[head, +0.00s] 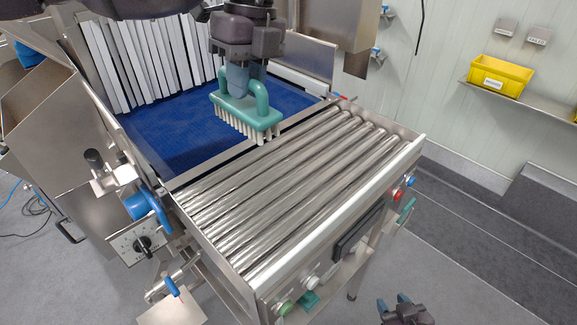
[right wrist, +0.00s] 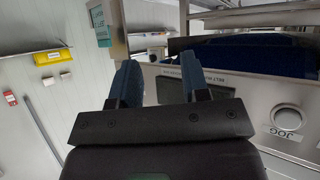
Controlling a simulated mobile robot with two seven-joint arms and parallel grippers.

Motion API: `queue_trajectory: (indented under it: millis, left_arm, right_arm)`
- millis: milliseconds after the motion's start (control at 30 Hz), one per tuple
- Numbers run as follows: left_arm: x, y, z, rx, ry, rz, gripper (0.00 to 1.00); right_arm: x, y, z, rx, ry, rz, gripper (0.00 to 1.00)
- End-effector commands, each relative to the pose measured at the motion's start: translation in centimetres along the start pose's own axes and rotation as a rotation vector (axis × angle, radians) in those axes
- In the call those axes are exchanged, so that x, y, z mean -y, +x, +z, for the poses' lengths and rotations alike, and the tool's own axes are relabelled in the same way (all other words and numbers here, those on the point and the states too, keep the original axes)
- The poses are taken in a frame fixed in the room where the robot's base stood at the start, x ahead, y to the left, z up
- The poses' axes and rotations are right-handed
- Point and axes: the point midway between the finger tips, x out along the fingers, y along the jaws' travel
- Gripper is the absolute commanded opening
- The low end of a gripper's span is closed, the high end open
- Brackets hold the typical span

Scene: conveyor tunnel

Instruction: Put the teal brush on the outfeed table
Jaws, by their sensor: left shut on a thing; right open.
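The teal brush (head: 244,115) with pale bristles hangs from my left gripper (head: 237,88) in the head view. The left gripper is shut on its handle. The brush appears over the near edge of the blue belt, where the roller table begins; I cannot tell how far its bristles are above the surface. The outfeed table (head: 285,180) is a bed of steel rollers with no object on it. My right gripper (head: 397,306) is low at the bottom of the head view, off the table's near right side. In the right wrist view its fingers (right wrist: 168,85) are apart and empty.
The blue belt (head: 185,130) lies beyond the rollers, with pale strip curtains (head: 145,65) behind it. Raised side rails (head: 340,225) border the rollers. A control box with a knob (head: 140,243) stands at the left. A yellow bin (head: 498,77) sits on a wall shelf.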

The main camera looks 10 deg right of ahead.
Motion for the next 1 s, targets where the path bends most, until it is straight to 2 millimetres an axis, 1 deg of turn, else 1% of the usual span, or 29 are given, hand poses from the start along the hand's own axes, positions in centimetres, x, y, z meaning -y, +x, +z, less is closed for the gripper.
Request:
queue_trajectory:
  millis: [167, 433, 600, 700, 933, 1000]
  left_arm:
    - [0.6, 3.4, 0.0, -0.002, 0.001, 0.005, 0.0]
    - [1.8, 9.2, -0.1, -0.003, 0.003, 0.004, 0.0]
    - [2.4, 12.5, 0.0, -0.001, 0.002, 0.003, 0.0]
    - [2.7, 13.8, 0.0, -0.001, 0.002, 0.003, 0.0]
    - [3.0, 15.1, 0.0, 0.0, 0.002, 0.001, 0.0]
    - [3.0, 15.8, 0.0, -0.001, 0.003, 0.003, 0.0]
  right_arm:
    - [-0.1, -0.4, -0.1, 0.006, 0.001, 0.001, 0.42]
    - [-0.2, -1.1, 0.4, 0.027, 0.003, 0.003, 0.42]
    - [-0.2, -1.3, 0.1, 0.028, 0.003, 0.003, 0.42]
    - [-0.2, -1.4, -0.1, 0.027, 0.003, 0.003, 0.42]
    - [-0.2, -1.3, -0.3, 0.023, 0.002, 0.002, 0.42]
    - [-0.2, -1.3, -0.4, 0.023, 0.002, 0.002, 0.42]
